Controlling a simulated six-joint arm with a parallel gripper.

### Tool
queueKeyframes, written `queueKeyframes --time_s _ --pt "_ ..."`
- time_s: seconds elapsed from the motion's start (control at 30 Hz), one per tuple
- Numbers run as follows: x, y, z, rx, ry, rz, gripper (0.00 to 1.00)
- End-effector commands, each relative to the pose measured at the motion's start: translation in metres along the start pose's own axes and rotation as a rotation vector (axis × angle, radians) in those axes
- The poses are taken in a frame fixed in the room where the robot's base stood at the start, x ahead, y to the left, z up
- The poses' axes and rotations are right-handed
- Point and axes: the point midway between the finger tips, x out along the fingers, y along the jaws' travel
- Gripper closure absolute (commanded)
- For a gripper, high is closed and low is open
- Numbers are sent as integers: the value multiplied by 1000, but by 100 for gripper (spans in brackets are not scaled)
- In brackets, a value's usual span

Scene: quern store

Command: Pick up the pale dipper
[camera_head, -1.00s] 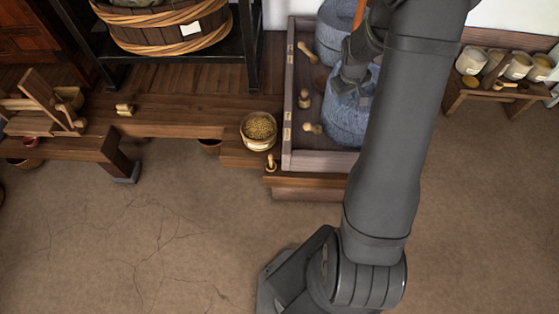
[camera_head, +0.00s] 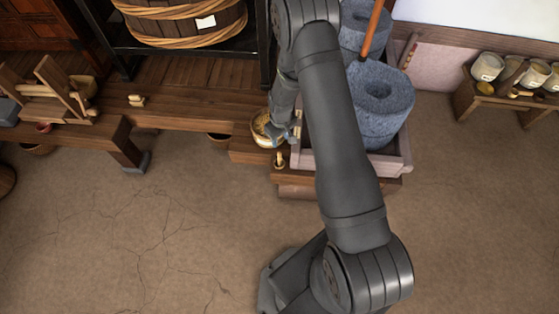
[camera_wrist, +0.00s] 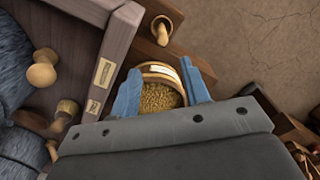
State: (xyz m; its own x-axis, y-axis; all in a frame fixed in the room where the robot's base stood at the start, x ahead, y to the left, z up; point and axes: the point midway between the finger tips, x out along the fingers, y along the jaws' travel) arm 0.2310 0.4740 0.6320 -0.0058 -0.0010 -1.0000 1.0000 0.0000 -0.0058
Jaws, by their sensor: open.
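My gripper (camera_wrist: 160,68) is open, its two blue fingers on either side of a round tub of grain (camera_wrist: 158,94) in the wrist view; I cannot tell whether they touch it. In the head view my gripper (camera_head: 284,136) is over the tub (camera_head: 262,128). Small wooden dipper-like pieces show in the wrist view: a pale one (camera_wrist: 42,70) and a browner-headed one (camera_wrist: 62,116) inside the tray, and one with a pale stem (camera_wrist: 161,32) on the ledge outside. The ledge one shows in the head view (camera_head: 280,161). I cannot tell for certain which is the pale dipper.
The tray (camera_head: 398,166) holds blue-grey stones (camera_head: 384,118); its wall stands beside my gripper. A wooden bench (camera_head: 190,117) runs left. A small shelf with several jars (camera_head: 487,67) is at the right. The floor in front is clear.

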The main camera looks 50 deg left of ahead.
Motion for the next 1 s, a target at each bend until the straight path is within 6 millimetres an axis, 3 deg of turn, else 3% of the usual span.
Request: queueKeyframes --time_s 0.3,0.57,1.0 --pt "52 0 0 0 -1 0 58" --pt "68 0 0 0 0 0 58" --pt "115 -4 0 0 1 1 58"
